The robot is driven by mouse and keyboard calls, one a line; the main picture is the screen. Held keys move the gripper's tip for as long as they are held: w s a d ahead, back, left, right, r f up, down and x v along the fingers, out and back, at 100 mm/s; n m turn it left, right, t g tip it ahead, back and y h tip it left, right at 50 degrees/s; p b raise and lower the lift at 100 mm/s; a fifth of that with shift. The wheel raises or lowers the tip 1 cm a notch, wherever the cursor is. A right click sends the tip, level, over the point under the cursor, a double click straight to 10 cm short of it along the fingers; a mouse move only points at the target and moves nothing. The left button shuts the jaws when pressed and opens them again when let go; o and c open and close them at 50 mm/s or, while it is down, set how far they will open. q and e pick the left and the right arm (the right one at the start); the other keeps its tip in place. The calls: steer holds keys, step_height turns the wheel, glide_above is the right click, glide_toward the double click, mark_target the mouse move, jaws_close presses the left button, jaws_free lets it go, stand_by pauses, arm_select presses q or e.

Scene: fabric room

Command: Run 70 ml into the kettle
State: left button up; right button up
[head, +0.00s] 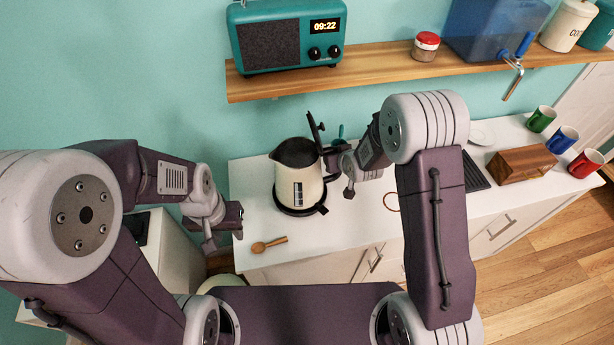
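The cream kettle (293,188) with black trim stands upright on its black base (301,208) on the white counter. Its dark top appears open, with a black upright part, perhaps the lid, at its right. A pale level window shows on its front; the level cannot be read. A blue water tank (482,30) with a metal tap (513,76) and blue lever (526,44) is on the shelf. My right gripper (331,160) is at the kettle's right side, around the handle area; contact is unclear. My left gripper (233,219) is left of the kettle, apart from it; its fingers are unclear.
The wooden shelf (385,71) also holds a teal radio (287,36), a red-lidded jar (426,46) and canisters (568,25). A wooden spoon (269,244) lies at the counter's front. Green, blue and red mugs (586,163) and a wooden block (521,164) stand right.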

steer(key=shift+w+f, duration=0.15)
steer(key=shift+c, duration=1.2)
steer(key=shift+s, duration=0.2)
jaws_close()
steer(key=shift+w+r, duration=0.2)
